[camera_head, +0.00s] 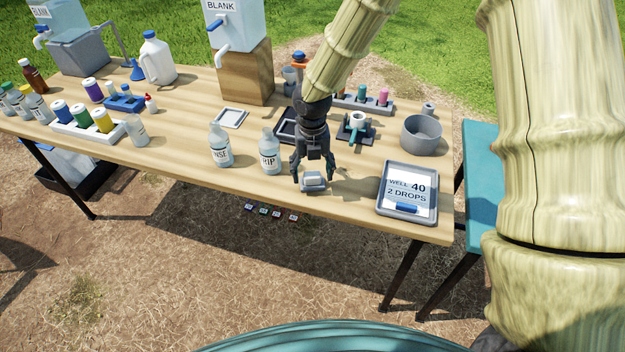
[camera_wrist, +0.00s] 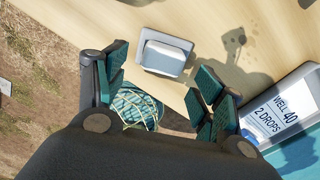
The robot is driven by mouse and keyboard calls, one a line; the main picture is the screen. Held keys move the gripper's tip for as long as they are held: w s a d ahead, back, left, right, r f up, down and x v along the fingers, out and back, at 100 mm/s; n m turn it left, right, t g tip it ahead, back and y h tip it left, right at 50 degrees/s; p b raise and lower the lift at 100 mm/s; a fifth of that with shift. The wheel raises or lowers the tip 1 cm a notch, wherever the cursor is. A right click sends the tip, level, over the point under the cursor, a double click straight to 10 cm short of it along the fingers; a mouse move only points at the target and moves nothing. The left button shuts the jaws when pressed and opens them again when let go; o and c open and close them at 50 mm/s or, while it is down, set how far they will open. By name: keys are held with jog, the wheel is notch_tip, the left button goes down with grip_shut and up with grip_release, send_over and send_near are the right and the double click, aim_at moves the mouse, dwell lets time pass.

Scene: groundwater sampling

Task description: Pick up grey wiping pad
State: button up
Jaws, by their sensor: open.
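The grey wiping pad (camera_head: 313,183) lies on the wooden table near its front edge, between the WELL 40 tray and the bottle marked RIP. In the wrist view the pad (camera_wrist: 166,57) shows as a small grey rounded rectangle with a paler raised block on it. My gripper (camera_head: 314,175) points down over the pad, with a finger to either side of it. Its fingers are spread wide in the wrist view, with nothing held between them. I cannot tell the exact height of the fingertips above the table.
A bottle marked RIP (camera_head: 270,154) stands close left of my gripper, with another bottle (camera_head: 220,147) beyond it. The WELL 40 tray (camera_head: 379,205) lies to the right, and a grey round pot (camera_head: 421,134) stands behind it. The table's front edge is close to the pad.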

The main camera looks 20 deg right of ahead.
aim_at(313, 177)
jog(key=shift+s+f, duration=0.1)
jog(key=shift+f, duration=1.65)
jog(key=shift+c, duration=0.2)
jog(key=c, duration=1.1)
jog(key=shift+r, duration=0.55)
jog(key=shift+s+a+r, duration=0.1)
jog(key=shift+s+r, duration=0.15)
jog(key=shift+r, duration=0.4)
jog(key=shift+s+r, duration=0.2)
jog(key=shift+r, duration=0.4)
jog(key=s+a, duration=0.1)
jog(key=s, duration=0.3)
jog(key=s+a+r+b, duration=0.1)
jog(key=s, duration=0.4)
jog(key=s+a+b, duration=0.1)
jog(key=s+a, duration=0.1)
jog(key=s, duration=0.3)
jog(key=shift+s+a+r, duration=0.1)
jog(key=shift+s+r, duration=0.15)
